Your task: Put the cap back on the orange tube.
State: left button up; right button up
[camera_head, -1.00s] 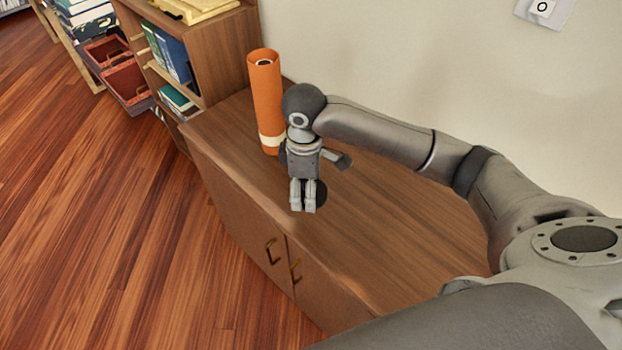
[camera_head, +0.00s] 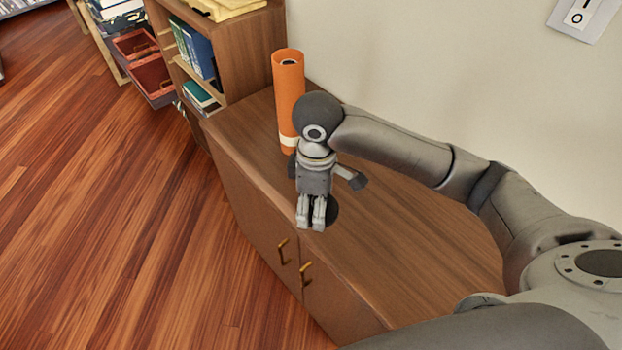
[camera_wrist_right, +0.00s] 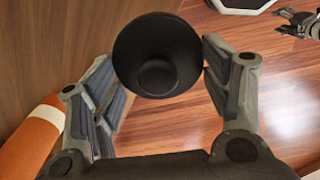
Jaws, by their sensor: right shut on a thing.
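The orange tube (camera_head: 288,95) stands upright on the wooden cabinet top, its open top end dark inside and a pale band near its base. Its side also shows at the left of the right wrist view (camera_wrist_right: 32,138). My right gripper (camera_head: 311,226) is in front of the tube, near the cabinet's front edge, pointing down. It is shut on the round black cap (camera_wrist_right: 157,55), whose edge shows behind the fingers in the head view (camera_head: 333,213). The cap is apart from the tube. My left gripper (camera_wrist_right: 284,24) shows small at the wrist view's top right, fingers apart, apparently empty.
The cabinet top (camera_head: 400,245) is clear to the right of the tube. A bookshelf (camera_head: 237,50) with books adjoins the cabinet behind the tube. The wall with a switch (camera_head: 580,14) bounds the right side. Open wooden floor (camera_head: 110,200) lies to the left.

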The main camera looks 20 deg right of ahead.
jog(key=shift+s+d+r+m, duration=0.15)
jog(key=shift+d+r+m, duration=0.1)
jog(key=shift+r+m, duration=0.35)
jog(key=s+r+m, duration=0.1)
jog(key=m, duration=0.1)
jog(key=s+d+r+m, duration=0.1)
jog(key=m, duration=0.2)
jog(key=s+d+r+m, duration=0.1)
jog(key=m, duration=0.1)
jog(key=shift+s+r+m, duration=0.1)
jog(key=shift+r+m, duration=0.2)
jog(key=shift+r, duration=0.05)
jog(key=shift+s+d+r+m, duration=0.15)
jog(key=shift+s+r+m, duration=0.2)
jog(key=shift+m, duration=0.3)
jog(key=shift+s+d+r+m, duration=0.2)
jog(key=shift+s+m, duration=0.1)
jog(key=shift+m, duration=0.35)
